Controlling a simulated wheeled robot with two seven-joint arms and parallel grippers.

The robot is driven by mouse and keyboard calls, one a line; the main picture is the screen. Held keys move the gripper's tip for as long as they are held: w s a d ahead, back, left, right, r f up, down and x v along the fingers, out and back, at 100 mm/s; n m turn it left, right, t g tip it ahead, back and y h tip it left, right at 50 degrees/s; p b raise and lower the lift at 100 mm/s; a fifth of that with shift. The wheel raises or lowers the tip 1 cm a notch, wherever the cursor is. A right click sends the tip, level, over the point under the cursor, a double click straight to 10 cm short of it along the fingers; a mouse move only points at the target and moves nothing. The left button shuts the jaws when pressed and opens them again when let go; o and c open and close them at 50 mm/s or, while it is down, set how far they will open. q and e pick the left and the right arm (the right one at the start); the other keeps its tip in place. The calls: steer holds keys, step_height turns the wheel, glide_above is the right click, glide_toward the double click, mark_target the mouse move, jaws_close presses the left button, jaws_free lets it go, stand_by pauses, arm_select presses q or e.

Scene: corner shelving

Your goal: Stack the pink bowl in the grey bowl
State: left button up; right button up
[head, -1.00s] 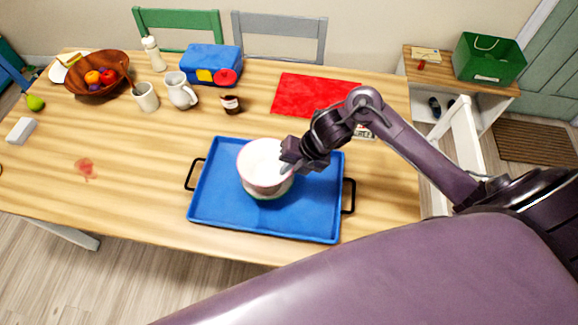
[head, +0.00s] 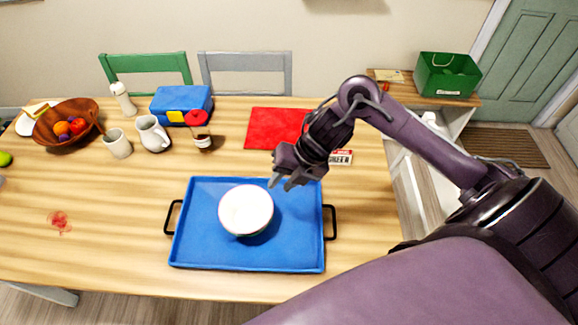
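The pink bowl (head: 246,207), white inside with a thin pinkish rim, sits on the blue tray (head: 190,245). It appears to be nested in the grey bowl (head: 243,234), of which at most a narrow strip of the lower side shows; the rest of the grey bowl is hidden. The stack looks upright. My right gripper (head: 281,184) is open and empty, above the tray's far right part. It is apart from the bowls, up and to the right of their rim. My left gripper is out of view.
A red mat (head: 272,128) lies behind the tray. A jam jar (head: 202,141), a white jug (head: 152,133), a mug (head: 117,144) and a wooden fruit bowl (head: 84,107) stand at the back left. The table left of the tray is mostly clear, with a red stain (head: 60,221).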

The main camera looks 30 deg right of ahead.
steer(key=v, duration=0.3)
steer(key=shift+r, duration=0.1)
stand_by(0.5)
